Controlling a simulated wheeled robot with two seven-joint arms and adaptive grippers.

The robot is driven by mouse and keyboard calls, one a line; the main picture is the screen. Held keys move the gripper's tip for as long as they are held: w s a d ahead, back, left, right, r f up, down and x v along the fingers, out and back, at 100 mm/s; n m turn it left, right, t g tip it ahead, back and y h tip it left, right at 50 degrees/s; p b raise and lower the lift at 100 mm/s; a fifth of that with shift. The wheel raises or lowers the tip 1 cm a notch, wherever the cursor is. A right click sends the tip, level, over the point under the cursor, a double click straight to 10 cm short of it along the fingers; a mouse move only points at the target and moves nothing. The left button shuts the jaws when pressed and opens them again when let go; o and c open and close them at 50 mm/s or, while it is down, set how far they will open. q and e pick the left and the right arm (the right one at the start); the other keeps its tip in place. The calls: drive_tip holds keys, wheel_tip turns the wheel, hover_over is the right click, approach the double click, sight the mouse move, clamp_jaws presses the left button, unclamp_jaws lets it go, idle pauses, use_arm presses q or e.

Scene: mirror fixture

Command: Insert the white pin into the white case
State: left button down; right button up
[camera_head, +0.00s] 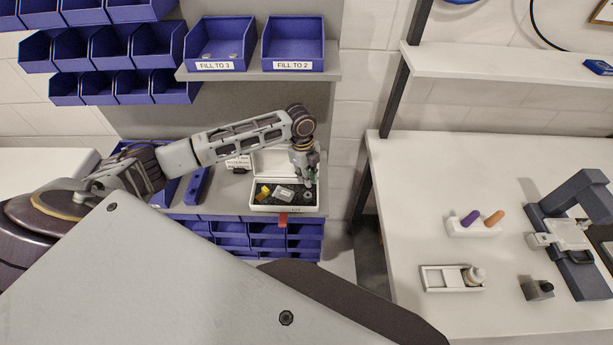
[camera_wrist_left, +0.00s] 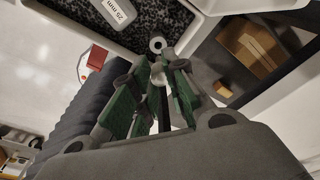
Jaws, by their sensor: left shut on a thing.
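The white case (camera_head: 258,207) stands open on the grey shelf, its lid raised at the back. Dark foam, a yellow block (camera_head: 263,192) and a grey block (camera_head: 284,193) show inside it. My left gripper (camera_head: 308,179) points down over the right end of the case. In the wrist view, its green-padded fingers (camera_wrist_left: 160,84) are shut on a small pale piece, apparently the white pin (camera_wrist_left: 160,72), mostly hidden between them. A pale ring (camera_wrist_left: 157,45) shows just beyond the fingertips. I cannot tell if the pin touches the case. My right gripper is not in view.
Blue bins labelled FILL TO 3 (camera_head: 215,54) and FILL TO 2 (camera_head: 293,54) stand on a shelf above. A red tag (camera_head: 283,219) hangs at the shelf's front edge. A white table (camera_head: 440,190) with small fixtures is at right.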

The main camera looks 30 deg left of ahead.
use_arm(q)
drive_tip(key=shift+m, duration=0.5)
drive_tip(key=shift+f, duration=0.2)
drive_tip(key=shift+f+b, duration=1.5)
drive_tip(key=shift+b, duration=0.8)
drive_tip(key=shift+f, duration=0.1)
drive_tip(key=shift+f+p, duration=0.3)
drive_tip(key=shift+f, duration=0.05)
drive_tip(key=shift+f+p, duration=0.1)
drive_tip(key=shift+p, duration=0.85)
drive_tip(key=shift+f+p, duration=0.3)
drive_tip(key=shift+f, duration=0.6)
idle(1.5)
drive_tip(key=shift+f, duration=0.55)
idle(0.7)
